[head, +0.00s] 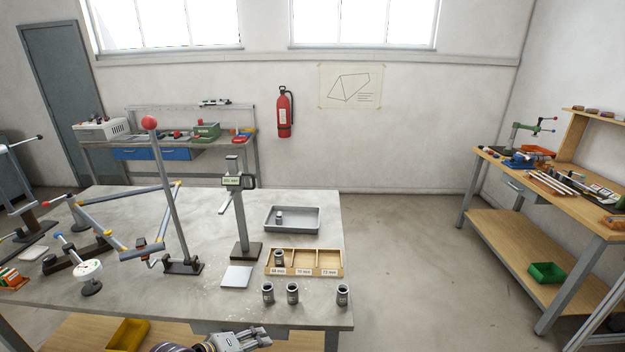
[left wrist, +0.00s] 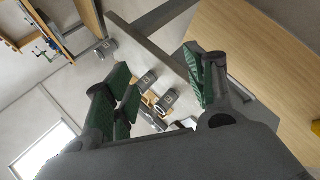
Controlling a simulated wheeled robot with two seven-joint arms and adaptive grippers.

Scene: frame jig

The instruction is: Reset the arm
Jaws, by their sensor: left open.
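My left gripper (head: 258,339) is low in the head view, at the front edge of the grey table (head: 180,305). In the left wrist view its green-padded fingers (left wrist: 160,85) are spread apart with nothing held between them. Three dark cylinders stand along the table's front: a left one (head: 267,293), a middle one (head: 292,293) and a right one (head: 342,295). They lie beyond the fingers, apart from them. My right gripper is in neither view.
A wooden sorting box (head: 330,262) with labelled compartments holds a cylinder (head: 279,258) in its left compartment. A grey metal tray (head: 308,229) behind it holds another. A gauge stand (head: 240,220) and a red-topped post (head: 165,190) rise nearby. Floor right of the table is clear.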

